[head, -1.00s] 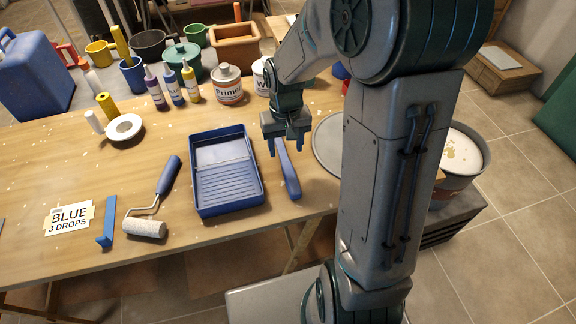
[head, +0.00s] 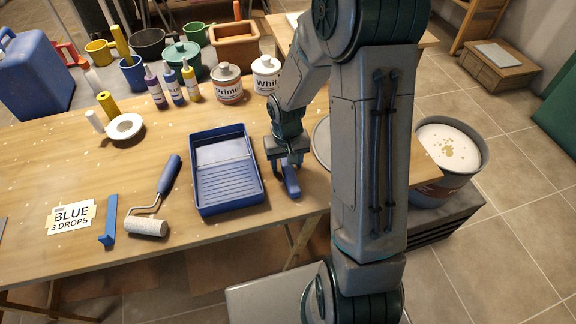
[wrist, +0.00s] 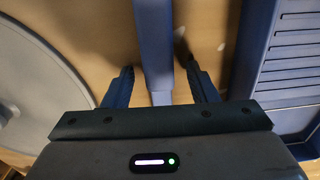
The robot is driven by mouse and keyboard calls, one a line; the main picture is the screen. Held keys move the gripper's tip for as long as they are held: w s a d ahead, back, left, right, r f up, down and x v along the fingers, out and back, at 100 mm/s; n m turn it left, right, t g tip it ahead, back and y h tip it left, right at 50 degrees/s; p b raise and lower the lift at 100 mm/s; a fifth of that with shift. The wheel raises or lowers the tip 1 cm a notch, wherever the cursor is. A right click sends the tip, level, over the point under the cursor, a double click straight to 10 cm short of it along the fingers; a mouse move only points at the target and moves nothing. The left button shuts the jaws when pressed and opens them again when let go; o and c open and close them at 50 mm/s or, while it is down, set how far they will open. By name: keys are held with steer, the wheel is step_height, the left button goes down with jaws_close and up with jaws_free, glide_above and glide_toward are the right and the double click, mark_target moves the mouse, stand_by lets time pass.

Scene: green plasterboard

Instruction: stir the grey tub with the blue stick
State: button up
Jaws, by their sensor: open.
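The grey tub (head: 470,180) stands at the right, beyond the table's edge, and holds white paint with tan specks. A blue stick (head: 292,182) lies on the table just right of the blue tray, partly hidden by my gripper (head: 287,163). In the wrist view the blue stick (wrist: 153,40) runs between the two fingers of my gripper (wrist: 160,85), which are open with gaps on both sides. Whether the fingertips are level with the stick I cannot tell.
A blue paint tray (head: 225,195) lies close left of my gripper. A roller (head: 160,192), another blue piece (head: 108,222) and a "BLUE 3 DROPS" card (head: 71,217) lie farther left. A grey disc (wrist: 35,80) lies on the stick's other side. Bottles and cans stand behind.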

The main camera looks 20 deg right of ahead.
steer(key=shift+c, duration=0.3)
jaws_close()
steer(key=shift+r, duration=0.15)
steer(key=shift+r, duration=0.65)
step_height(320, 180, up, 2)
steer(key=shift+r+b, duration=0.2)
steer(key=shift+b, duration=0.1)
steer(key=w+d+r+b, duration=0.1)
steer(key=d+r, duration=0.6)
steer(key=d, duration=0.4)
steer(key=shift+d, duration=0.35)
